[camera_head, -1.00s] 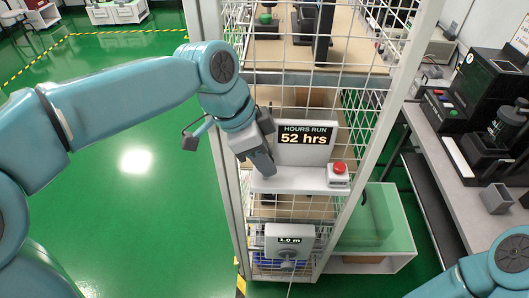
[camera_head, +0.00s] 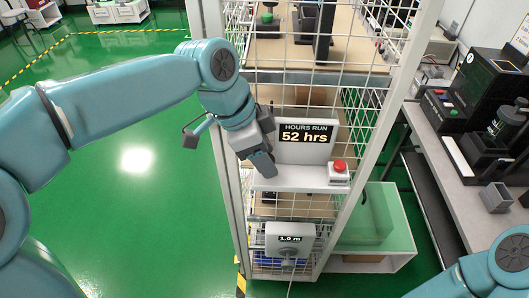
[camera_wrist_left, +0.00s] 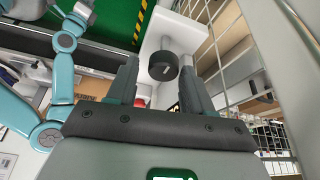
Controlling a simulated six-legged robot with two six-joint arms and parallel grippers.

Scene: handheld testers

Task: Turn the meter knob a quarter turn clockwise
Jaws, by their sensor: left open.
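The meter is a white stand (camera_head: 300,182) with an upright panel reading "HOURS RUN 52 hrs" (camera_head: 305,134), mounted on the cage. A dark round knob (camera_wrist_left: 163,66) with a pale mark on its face stands on the white surface in the left wrist view. In the head view I cannot make out the knob; my gripper covers that part of the stand. My left gripper (camera_head: 265,170) is open at the left end of the stand. In the left wrist view its two fingers (camera_wrist_left: 161,88) are apart, with the knob between and beyond them. My right gripper is out of view.
A red push button (camera_head: 339,167) sits at the stand's right end. Below hangs a grey box reading "1.0 m" (camera_head: 290,247). White wire mesh (camera_head: 358,110) and a post (camera_head: 392,110) stand close by. Green floor (camera_head: 140,200) lies open left.

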